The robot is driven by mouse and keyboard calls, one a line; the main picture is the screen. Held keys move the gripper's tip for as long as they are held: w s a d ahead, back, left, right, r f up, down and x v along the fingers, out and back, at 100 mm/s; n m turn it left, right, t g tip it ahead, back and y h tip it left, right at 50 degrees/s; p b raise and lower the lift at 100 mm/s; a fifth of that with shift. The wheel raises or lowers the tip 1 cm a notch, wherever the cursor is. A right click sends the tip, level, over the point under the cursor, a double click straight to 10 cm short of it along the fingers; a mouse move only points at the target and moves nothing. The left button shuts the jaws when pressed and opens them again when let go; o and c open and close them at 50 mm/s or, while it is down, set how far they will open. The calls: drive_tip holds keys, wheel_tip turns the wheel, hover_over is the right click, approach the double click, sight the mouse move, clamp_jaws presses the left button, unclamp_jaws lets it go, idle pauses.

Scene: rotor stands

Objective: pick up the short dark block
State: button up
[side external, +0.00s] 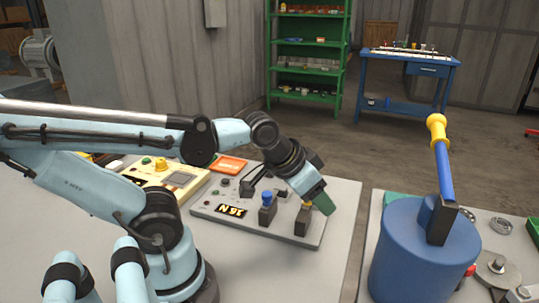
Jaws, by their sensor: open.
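Two small dark blocks stand on a grey panel (230,224). One dark block (267,214) has a blue top. The other dark block (302,221) has a yellowish top and stands near the panel's right end. I cannot tell for sure which one is the short block. My gripper (314,203) is open, tilted down to the right, just above the yellow-topped block. A green pad shows on its right side. The other finger is hard to make out, and I cannot tell whether the gripper touches the block.
A blue drum (408,258) with an upright blue handle (443,172) and yellow knob stands close on the right. A yellowish instrument box (166,178) and an orange plate (229,165) lie behind and left. A gap separates the two table tops.

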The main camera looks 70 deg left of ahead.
drive_tip(key=shift+c, duration=1.2)
drive_tip(key=r+n+g, duration=0.1)
drive_tip(key=n+g, duration=0.6)
drive_tip(key=n, duration=2)
hover_over(282, 188)
drive_tip(key=shift+w+a+f, duration=0.1)
drive_tip(key=shift+f, duration=5.65)
